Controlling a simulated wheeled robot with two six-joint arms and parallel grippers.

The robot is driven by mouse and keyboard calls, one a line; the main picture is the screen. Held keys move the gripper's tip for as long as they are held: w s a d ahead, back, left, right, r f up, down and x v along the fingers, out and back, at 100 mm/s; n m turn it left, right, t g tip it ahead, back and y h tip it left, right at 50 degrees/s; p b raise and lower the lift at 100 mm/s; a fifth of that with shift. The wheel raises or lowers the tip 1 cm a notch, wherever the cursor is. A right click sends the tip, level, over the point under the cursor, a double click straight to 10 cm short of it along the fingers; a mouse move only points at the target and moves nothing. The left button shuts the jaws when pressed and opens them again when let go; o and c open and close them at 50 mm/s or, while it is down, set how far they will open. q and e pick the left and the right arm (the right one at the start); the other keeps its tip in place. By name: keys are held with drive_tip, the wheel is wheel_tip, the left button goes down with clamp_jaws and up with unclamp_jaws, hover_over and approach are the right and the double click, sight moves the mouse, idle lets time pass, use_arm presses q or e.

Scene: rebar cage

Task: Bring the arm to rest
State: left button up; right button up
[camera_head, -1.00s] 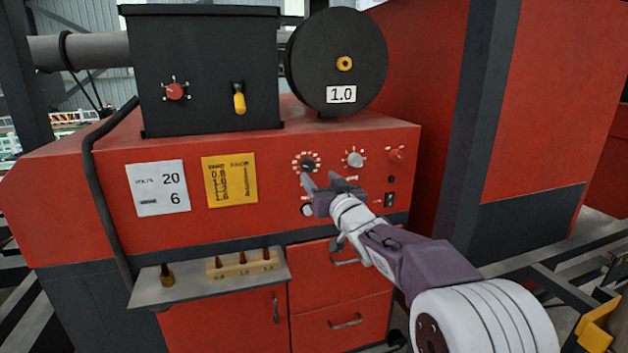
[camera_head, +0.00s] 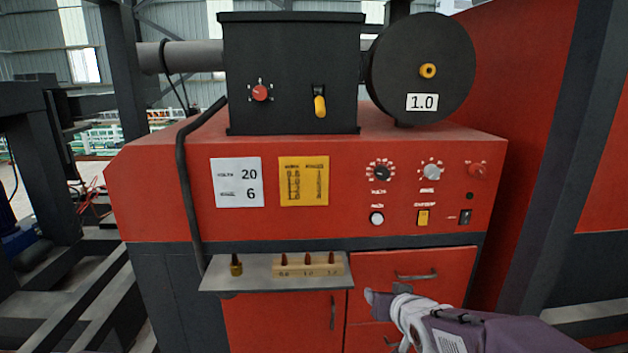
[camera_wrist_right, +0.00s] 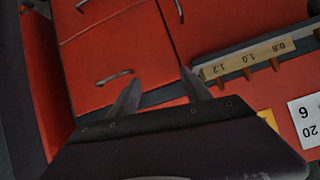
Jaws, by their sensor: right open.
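My right gripper (camera_head: 385,297) comes in from the lower right in the head view, in front of the red cabinet's drawers and below the control panel. In the right wrist view its two fingers (camera_wrist_right: 158,98) stand apart with nothing between them. It appears clear of the panel, the drawer handles (camera_head: 416,276) and the shelf. My left gripper is not in view.
The red welding machine (camera_head: 150,200) fills the middle, with a dial panel, a white card (camera_head: 237,182) and a yellow card (camera_head: 304,181). A grey shelf (camera_head: 215,284) juts out, holding a wooden block (camera_head: 308,269) with several tips. A black wire feeder (camera_head: 290,75) and spool (camera_head: 420,70) stand on top.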

drive_tip(key=s+f+g, duration=0.5)
drive_tip(key=s+f, duration=0.3)
drive_tip(key=s, duration=0.3)
drive_tip(key=s+f+n+g, duration=0.1)
drive_tip(key=s+f+g, duration=0.4)
drive_tip(key=s+f, duration=0.3)
drive_tip(key=s, duration=0.4)
drive_tip(key=shift+s+f, duration=0.15)
drive_tip(key=shift+f, duration=0.1)
